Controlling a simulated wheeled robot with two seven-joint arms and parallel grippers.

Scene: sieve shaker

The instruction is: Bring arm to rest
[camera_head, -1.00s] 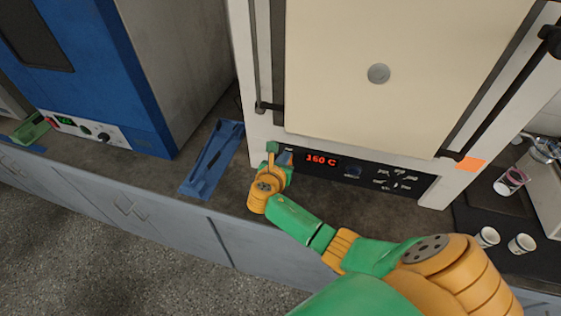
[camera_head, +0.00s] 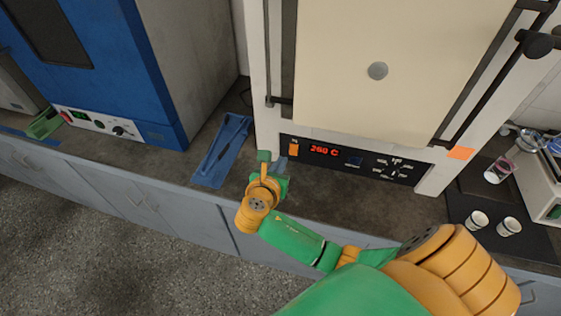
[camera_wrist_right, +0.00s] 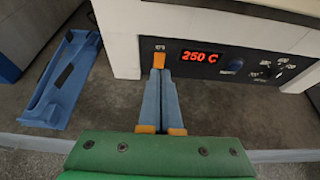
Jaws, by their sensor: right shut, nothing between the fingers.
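My right arm (camera_head: 295,241) reaches in from the lower right of the head view. Its gripper (camera_head: 281,165) is in front of the oven's control panel, low and left. In the right wrist view the two blue fingers (camera_wrist_right: 159,78) are shut together, with nothing between them, and point at the panel just below an orange switch (camera_wrist_right: 159,57). That switch also shows in the head view (camera_head: 293,148), clear of the fingers. I cannot tell how far the fingertips are from the panel. My left gripper is not in view.
A blue tray (camera_head: 222,150) lies on the counter to the left, beside a blue oven (camera_head: 100,60). White cups (camera_head: 476,220) stand at right. The floor in front is clear.

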